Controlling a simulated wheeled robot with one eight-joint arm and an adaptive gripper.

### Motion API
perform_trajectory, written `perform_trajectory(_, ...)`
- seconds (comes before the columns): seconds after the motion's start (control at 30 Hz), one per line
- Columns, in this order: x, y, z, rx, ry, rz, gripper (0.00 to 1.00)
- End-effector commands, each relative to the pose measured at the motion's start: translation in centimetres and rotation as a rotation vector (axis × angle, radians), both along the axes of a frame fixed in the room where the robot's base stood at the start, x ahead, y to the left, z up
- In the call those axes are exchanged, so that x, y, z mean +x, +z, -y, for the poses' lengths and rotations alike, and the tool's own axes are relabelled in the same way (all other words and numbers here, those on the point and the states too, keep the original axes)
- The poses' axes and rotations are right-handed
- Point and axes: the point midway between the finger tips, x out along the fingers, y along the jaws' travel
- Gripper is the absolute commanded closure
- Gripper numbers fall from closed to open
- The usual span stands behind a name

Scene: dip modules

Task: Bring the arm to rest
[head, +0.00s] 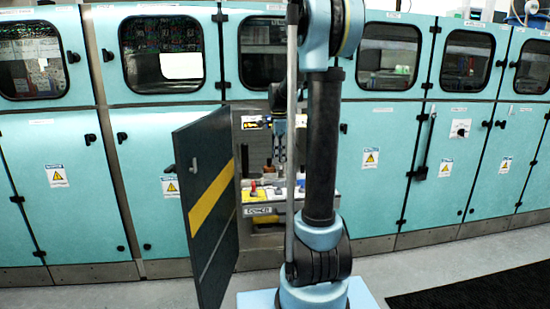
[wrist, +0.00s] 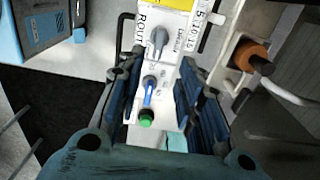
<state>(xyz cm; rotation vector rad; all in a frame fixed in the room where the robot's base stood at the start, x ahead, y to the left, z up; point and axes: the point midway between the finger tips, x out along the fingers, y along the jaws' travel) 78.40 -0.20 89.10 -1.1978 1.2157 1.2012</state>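My gripper (wrist: 160,62) is open in the wrist view, its two dark blue fingers apart. Between and beyond them is a white module (wrist: 171,45) with a grey knob, a blue lever and a green button. I cannot tell if the fingers touch it. In the head view my arm stands upright in the middle, and my gripper (head: 281,150) is partly hidden, reaching into an open cabinet bay.
A dark door with a yellow stripe (head: 210,200) stands open left of my arm. The bay holds a shelf with a white front label (head: 258,211) and small coloured parts. An orange-brown cylinder (wrist: 252,56) is right of the module.

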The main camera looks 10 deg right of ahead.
Motion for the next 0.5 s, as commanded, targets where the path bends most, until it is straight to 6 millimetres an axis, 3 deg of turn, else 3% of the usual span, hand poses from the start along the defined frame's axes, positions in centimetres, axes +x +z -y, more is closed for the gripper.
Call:
perform_trajectory(0.17, -1.9, 0.3, 0.0, 0.0, 0.065, 0.008, 0.67)
perform_trajectory(0.5, -10.7, 0.5, -0.1, -0.011, 0.411, 0.05, 0.67)
